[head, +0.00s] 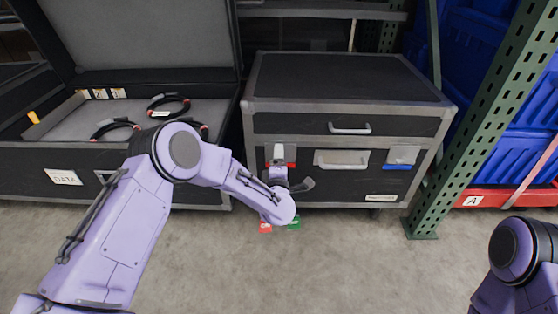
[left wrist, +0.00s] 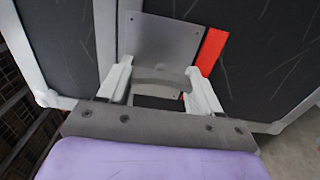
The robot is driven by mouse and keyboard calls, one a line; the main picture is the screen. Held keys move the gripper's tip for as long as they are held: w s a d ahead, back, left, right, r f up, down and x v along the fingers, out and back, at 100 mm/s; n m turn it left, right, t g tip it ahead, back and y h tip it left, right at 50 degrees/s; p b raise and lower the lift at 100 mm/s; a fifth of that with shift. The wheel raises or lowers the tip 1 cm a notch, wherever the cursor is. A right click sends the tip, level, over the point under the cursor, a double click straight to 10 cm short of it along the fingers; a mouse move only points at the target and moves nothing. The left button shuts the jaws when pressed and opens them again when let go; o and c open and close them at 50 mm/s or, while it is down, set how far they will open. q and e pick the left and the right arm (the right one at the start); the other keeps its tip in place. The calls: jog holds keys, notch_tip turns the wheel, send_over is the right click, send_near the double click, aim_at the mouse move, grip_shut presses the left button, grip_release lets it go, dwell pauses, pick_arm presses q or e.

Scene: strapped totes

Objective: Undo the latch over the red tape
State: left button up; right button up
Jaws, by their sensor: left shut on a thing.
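A black case (head: 345,120) with grey metal edges stands closed in the middle of the head view. The latch (head: 279,152) over the red tape (head: 291,165) is on its front, at the left. In the left wrist view its grey plate (left wrist: 165,38) lies beside the red tape (left wrist: 211,50). My left gripper (left wrist: 158,70) is shut on the curved grey lever of the latch (left wrist: 162,82), with a white finger on each side. My wrist hides the lower part of the latch in the head view. My right gripper is out of view.
A second latch (head: 402,157) over blue tape and a handle (head: 341,160) are on the case front. An open case (head: 70,155) with coiled cables stands left. A green rack post (head: 470,130) and blue totes (head: 525,160) are right.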

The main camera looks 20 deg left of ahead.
pick_arm(q)
jog(key=o, duration=1.1)
jog(key=shift+c, duration=0.2)
jog(key=shift+s+d, duration=0.2)
jog(key=shift+s, duration=0.15)
jog(key=p+v, duration=0.3)
jog(key=v, duration=0.6)
jog(key=shift+s, duration=0.45)
